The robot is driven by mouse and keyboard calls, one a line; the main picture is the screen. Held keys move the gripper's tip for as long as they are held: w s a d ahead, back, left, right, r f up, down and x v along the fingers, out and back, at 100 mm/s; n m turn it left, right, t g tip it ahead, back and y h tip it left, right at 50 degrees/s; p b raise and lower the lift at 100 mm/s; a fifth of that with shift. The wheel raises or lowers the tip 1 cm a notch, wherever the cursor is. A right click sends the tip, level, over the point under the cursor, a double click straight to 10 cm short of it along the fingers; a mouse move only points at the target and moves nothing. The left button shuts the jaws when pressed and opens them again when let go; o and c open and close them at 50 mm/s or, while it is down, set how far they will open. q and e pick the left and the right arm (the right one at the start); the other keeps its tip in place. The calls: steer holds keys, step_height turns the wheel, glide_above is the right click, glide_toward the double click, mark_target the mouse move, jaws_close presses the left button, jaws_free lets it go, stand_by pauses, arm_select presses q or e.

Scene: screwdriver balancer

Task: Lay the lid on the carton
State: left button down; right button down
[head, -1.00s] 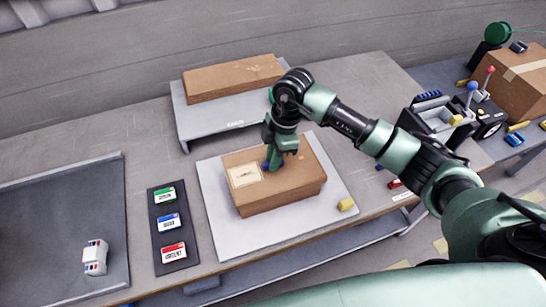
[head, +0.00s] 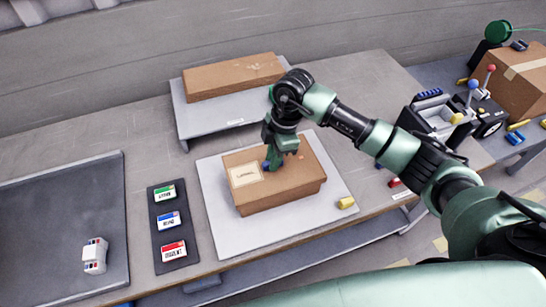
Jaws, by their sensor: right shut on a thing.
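The brown carton (head: 285,200) sits on a pale board in the middle of the table. The brown lid (head: 304,167), with a cream label (head: 245,173) on its left part, covers the carton's top. It looks level and lined up with the walls, but I cannot tell whether it rests fully on them. My right gripper (head: 269,164) is over the middle of the lid and is shut on it, near a small blue part. The fingertips are partly hidden. My left gripper is not in view.
A long brown box (head: 233,77) lies on a grey raised stand (head: 218,118) behind the carton. A yellow block (head: 346,203) is at the board's right corner. A dark strip with coloured labels (head: 171,228) and a dark mat (head: 60,225) with a white device are at left.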

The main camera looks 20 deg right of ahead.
steer(key=c, duration=1.3)
jaws_free()
steer(key=r, duration=0.2)
steer(key=d+r+b, duration=0.1)
steer(key=r, duration=0.4)
steer(key=shift+d+r+b, duration=0.25)
steer(key=shift+d+b, duration=0.05)
